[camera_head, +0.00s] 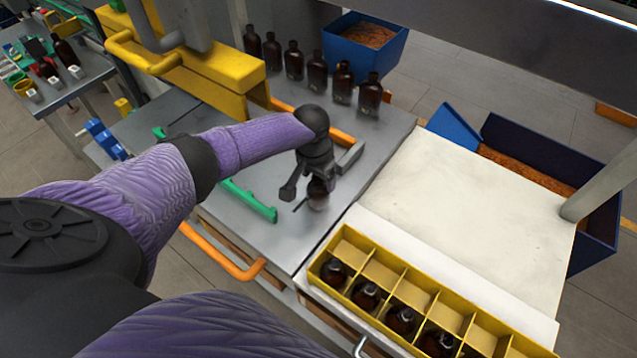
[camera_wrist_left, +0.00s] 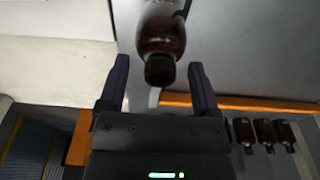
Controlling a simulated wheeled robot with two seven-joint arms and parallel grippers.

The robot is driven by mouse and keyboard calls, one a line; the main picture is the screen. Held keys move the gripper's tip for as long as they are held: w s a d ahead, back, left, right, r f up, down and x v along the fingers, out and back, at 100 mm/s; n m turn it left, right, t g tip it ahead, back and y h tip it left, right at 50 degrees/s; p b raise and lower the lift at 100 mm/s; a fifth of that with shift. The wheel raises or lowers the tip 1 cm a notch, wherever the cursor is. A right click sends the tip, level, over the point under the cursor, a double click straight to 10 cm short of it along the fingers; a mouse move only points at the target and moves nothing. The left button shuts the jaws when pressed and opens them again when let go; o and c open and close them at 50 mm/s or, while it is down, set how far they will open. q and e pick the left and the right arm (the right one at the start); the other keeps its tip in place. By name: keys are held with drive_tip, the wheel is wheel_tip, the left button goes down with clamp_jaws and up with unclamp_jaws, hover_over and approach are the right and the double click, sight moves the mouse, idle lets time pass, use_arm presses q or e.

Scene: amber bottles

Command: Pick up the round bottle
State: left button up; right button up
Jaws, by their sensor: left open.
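A dark amber round bottle (camera_head: 318,196) stands on the grey worktop, directly below my left gripper (camera_head: 307,190), which partly hides it. In the left wrist view, the bottle (camera_wrist_left: 160,28) is at the top centre with its dark cap pointing toward the gripper. My left gripper (camera_wrist_left: 158,66) is open, one finger on each side of the cap end, with gaps visible on both sides. The bottle's body extends beyond the fingertips and is cut off by the frame. My right gripper is not in view.
Several amber bottles (camera_head: 317,72) stand in a row at the back. A yellow divided crate (camera_head: 350,240) with bottles in some compartments is at front right, beside a bare white board (camera_head: 470,200). Orange (camera_head: 240,268) and green (camera_head: 250,200) handles and a yellow frame (camera_head: 215,80) are nearby.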

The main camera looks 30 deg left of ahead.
use_arm(q)
drive_tip(key=shift+w+f, duration=0.15)
drive_tip(key=shift+f, duration=0.4)
drive_tip(key=shift+r, duration=0.25)
clamp_jaws()
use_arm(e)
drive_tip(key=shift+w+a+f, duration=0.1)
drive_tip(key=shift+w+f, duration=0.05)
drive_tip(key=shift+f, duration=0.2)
use_arm(q)
wheel_tip(320, 180, up, 10)
drive_tip(key=p, duration=1.1)
drive_tip(key=shift+r, duration=0.2)
drive_tip(key=shift+f, duration=0.25)
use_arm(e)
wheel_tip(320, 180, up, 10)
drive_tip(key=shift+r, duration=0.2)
